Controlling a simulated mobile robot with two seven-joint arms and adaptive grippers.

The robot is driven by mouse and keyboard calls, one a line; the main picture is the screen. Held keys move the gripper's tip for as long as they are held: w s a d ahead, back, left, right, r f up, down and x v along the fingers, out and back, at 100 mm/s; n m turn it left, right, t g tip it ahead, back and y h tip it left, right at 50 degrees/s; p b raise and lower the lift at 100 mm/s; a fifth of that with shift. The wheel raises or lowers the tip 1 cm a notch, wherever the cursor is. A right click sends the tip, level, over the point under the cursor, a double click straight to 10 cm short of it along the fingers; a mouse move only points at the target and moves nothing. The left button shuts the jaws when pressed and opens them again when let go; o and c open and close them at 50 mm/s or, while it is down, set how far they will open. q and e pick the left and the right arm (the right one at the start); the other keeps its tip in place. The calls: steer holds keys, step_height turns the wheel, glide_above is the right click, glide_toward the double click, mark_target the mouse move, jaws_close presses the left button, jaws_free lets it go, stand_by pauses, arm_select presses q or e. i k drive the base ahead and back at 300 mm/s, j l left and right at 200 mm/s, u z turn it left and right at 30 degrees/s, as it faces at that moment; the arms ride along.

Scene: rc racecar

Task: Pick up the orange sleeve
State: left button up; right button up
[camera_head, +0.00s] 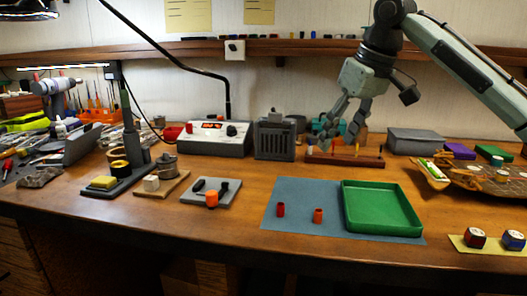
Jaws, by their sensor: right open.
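The orange sleeve (318,216) is a small upright cylinder on the blue-grey mat (330,190), just left of the green tray. A slightly darker red sleeve (281,210) stands to its left on the same mat. My right gripper (336,142) hangs from the upper right, fingers pointing down, open and empty. It is above and behind the mat, in front of the back wall, clear of both sleeves. My left gripper is out of view.
The empty green tray (381,225) lies on the right of the mat. A wooden rack (345,159) with upright pegs stands behind it, close to my gripper. A grey plate (211,191) holding an orange-topped piece lies left of the mat.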

mark_target(318, 213)
steer(key=k, duration=1.35)
